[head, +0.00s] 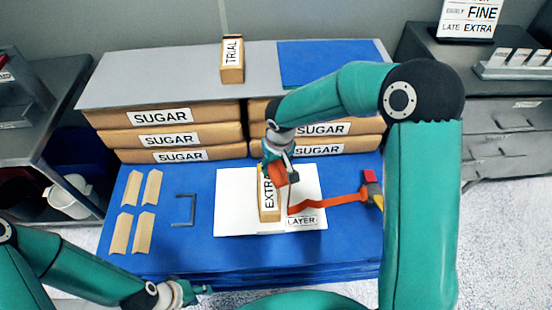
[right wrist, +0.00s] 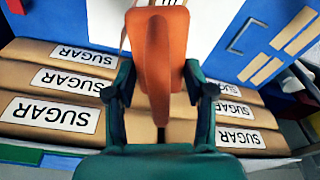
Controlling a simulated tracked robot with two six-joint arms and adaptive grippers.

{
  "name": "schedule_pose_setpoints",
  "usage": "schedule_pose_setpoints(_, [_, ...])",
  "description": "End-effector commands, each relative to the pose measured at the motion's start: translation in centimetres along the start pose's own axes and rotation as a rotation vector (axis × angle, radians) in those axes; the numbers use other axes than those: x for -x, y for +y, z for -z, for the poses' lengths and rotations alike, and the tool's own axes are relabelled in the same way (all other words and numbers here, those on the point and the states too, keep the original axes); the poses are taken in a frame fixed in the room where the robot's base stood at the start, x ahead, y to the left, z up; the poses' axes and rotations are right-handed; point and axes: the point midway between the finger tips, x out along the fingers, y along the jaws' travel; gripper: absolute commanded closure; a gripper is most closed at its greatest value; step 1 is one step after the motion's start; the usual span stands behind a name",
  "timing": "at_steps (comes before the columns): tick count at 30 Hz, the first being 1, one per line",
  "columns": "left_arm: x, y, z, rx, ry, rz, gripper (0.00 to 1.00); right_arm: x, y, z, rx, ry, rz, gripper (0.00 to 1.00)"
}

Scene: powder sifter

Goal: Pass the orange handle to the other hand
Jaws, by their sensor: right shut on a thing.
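The orange handle (right wrist: 160,60) stands upright between the two fingers of my right gripper (right wrist: 160,92) in the right wrist view. In the head view my right gripper (head: 279,170) is shut on the orange handle (head: 277,174), over the white board near the "EXTRA" box. The handle's lower end is partly hidden by the fingers. My left gripper (head: 190,291) is low at the front edge of the blue table, well apart from the handle; its fingers are too small and foreshortened to tell whether they are open.
The "EXTRA" box (head: 268,205) is on the white board (head: 232,200). An orange strip (head: 335,199) runs right to a yellow and red item (head: 373,188). Several tan pieces (head: 145,220) and a grey bracket (head: 184,211) lie at left. Sugar bags (head: 165,128) are stacked behind.

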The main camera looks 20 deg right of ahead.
Motion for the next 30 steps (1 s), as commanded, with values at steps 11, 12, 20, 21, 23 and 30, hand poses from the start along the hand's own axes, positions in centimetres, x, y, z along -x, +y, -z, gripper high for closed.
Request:
schedule_pose_setpoints(11, [0.0,0.0,0.0,0.000,0.000,0.000,0.60,1.0,-9.5,6.0,0.079,0.003,0.012,0.87])
schedule_pose_setpoints(12, [0.0,0.0,0.0,0.000,0.000,0.000,0.60,1.2,-10.3,6.7,0.087,0.004,0.012,0.87])
schedule_pose_setpoints(20, [0.0,0.0,0.0,0.000,0.000,0.000,0.60,1.8,-15.5,10.0,0.129,0.004,0.018,0.87])
schedule_pose_setpoints(21, [0.0,0.0,0.0,0.000,0.000,0.000,0.60,1.9,-16.3,10.4,0.135,0.003,0.020,0.87])
schedule_pose_setpoints(23, [0.0,0.0,0.0,0.000,0.000,0.000,0.60,1.9,-17.1,11.1,0.142,0.003,0.020,0.87])
schedule_pose_setpoints(30, [0.0,0.0,0.0,0.000,0.000,0.000,0.60,2.3,-19.7,12.8,0.162,0.003,0.023,0.87])
